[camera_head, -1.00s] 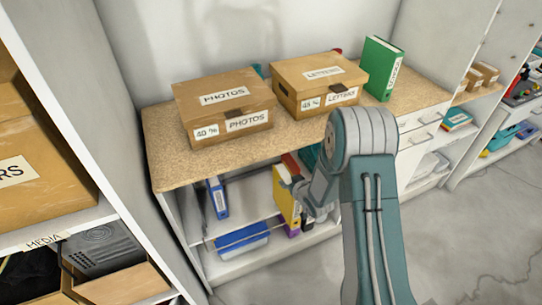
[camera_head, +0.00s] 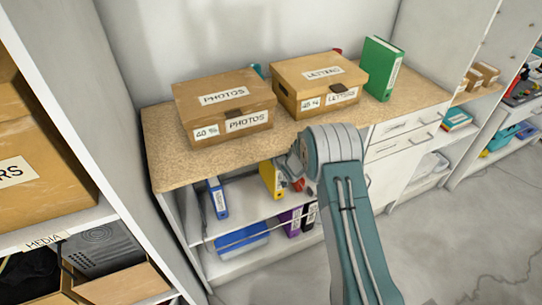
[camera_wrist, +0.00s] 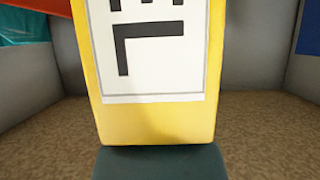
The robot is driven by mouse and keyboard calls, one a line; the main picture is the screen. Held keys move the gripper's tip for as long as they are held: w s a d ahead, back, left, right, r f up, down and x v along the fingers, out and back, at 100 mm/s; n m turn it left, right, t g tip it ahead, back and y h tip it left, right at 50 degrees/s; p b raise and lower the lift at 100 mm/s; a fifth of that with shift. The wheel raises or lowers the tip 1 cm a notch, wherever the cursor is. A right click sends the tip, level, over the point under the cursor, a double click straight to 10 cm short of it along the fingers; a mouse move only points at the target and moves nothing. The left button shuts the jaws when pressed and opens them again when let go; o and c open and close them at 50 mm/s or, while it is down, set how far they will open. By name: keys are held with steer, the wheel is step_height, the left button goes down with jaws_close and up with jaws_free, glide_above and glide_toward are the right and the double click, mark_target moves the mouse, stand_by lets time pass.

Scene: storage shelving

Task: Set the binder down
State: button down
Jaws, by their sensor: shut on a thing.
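The yellow binder (camera_head: 272,178) is upright at the mouth of the open shelf under the worktop, its upper end hidden by the worktop's edge. In the wrist view the binder's yellow spine (camera_wrist: 158,122) fills the middle, with a white label and large black letters. My gripper (camera_wrist: 160,164) is shut on the binder; only a dark part shows below the spine. In the head view my arm's wrist hides the fingers. I cannot tell whether the binder touches the shelf board (camera_head: 250,195).
A blue binder (camera_head: 217,197) stands on the same shelf to the left. A red thing (camera_head: 298,185) is just right of the yellow binder. Purple (camera_head: 290,222) and black binders and a blue bin (camera_head: 241,240) are below. Boxes and a green binder (camera_head: 383,68) stand on the worktop (camera_head: 165,160).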

steer(key=shift+w+a+r, duration=0.1)
steer(key=shift+w+a, duration=0.05)
steer(key=shift+w, duration=0.2)
steer(key=shift+f, duration=0.75)
steer(key=shift+c, duration=0.4)
jaws_free()
steer(key=shift+f, duration=0.1)
steer(key=v, duration=1.2)
steer(key=shift+s, duration=0.1)
